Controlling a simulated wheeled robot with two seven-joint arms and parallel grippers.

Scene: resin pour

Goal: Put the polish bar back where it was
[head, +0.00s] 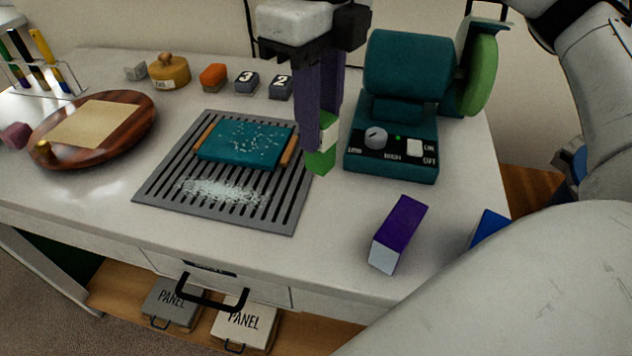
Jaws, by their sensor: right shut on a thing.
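My right gripper (318,128) hangs down from the top of the view, with its purple-grey fingers shut on a green bar with a white band (320,161). The bar is upright, at the right edge of the slotted grey grate and left of the buffing machine. I cannot tell whether its lower end touches the surface. A purple bar with a pale end (400,231) lies on the bench at the front right. A blue bar (488,227) lies farther right, partly hidden by my arm. My left gripper is not in view.
The teal buffing machine (392,150) with a green wheel stands close right of the gripper. A teal block with wooden sides (240,143) and white flakes lie on the grate (160,197). A round wooden board (143,117) is left. Bare bench shows in front of the grate.

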